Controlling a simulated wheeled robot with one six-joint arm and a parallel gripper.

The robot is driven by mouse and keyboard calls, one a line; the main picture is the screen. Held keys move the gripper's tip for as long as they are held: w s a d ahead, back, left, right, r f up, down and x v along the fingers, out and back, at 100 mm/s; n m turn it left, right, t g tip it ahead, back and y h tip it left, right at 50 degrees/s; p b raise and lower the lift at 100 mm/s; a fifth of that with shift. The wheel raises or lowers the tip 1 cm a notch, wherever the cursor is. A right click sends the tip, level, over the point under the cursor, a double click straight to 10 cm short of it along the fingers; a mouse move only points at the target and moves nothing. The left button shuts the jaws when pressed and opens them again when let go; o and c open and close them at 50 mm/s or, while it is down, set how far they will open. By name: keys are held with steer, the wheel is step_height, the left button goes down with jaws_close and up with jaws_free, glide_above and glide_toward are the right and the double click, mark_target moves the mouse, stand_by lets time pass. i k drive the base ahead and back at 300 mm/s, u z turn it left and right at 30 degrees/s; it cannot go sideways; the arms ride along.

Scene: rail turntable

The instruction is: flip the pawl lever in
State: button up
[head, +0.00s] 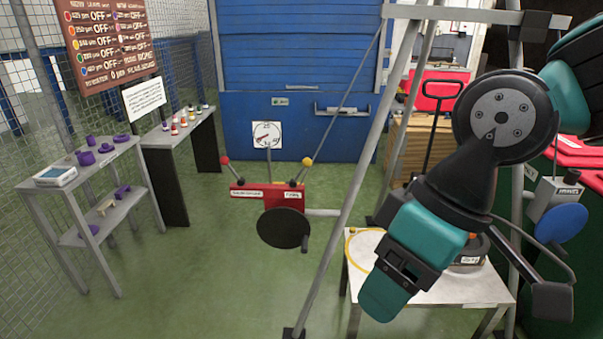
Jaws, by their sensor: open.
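A red box (268,193) hangs in the middle of the head view with two short levers. The left lever has a red ball (225,160) and leans left; the right lever has a yellow ball (307,161) and leans right. White labels on the box are too small to read, so I cannot tell which lever is the pawl lever. A black disc (283,228) sits below the box. My gripper (380,303) is at the low end of my teal and black arm, in front and to the right, well apart from the levers. Its fingertips are hard to make out.
A slanting grey post (345,215) stands between the box and my arm. A white table (440,288) lies behind my arm, with a yellow ring on it. A blue disc (562,222) is at right. Shelves (75,180) stand left; the green floor before the box is clear.

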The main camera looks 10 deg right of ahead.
mark_target(307, 162)
steer(key=k, duration=0.6)
steer(key=z, duration=0.45)
steer(key=i, duration=1.2)
steer(key=u, duration=0.55)
